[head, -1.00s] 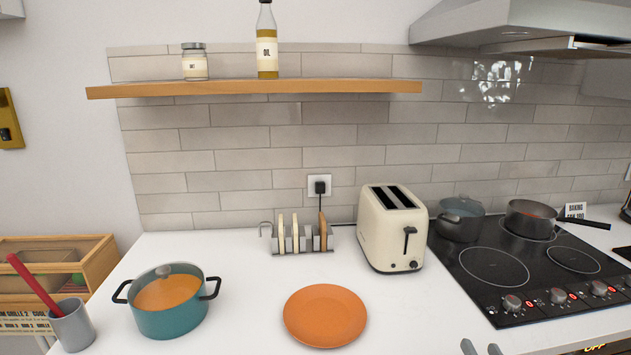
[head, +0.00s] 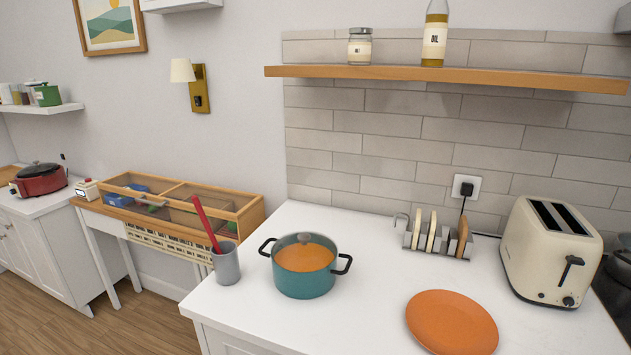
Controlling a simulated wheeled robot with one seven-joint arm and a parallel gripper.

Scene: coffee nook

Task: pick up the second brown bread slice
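A grey metal toast rack (head: 443,250) stands on the white counter near the tiled wall. Pale bread slices stand in it, one at the left (head: 418,229) and one beside it (head: 431,231). One brown bread slice (head: 462,234) stands upright toward the rack's right end. I can make out only this one brown slice. A cream toaster (head: 548,252) stands right of the rack, and its two slots look dark. An orange plate (head: 452,322) lies in front of the rack. My gripper is not in view.
A teal pot (head: 304,278) with orange contents and a grey cup (head: 226,264) with a red-handled utensil stand left on the counter. A wooden shelf (head: 440,79) hangs above. Bare counter (head: 360,310) lies between pot and plate. A wooden-framed case (head: 180,205) stands farther left.

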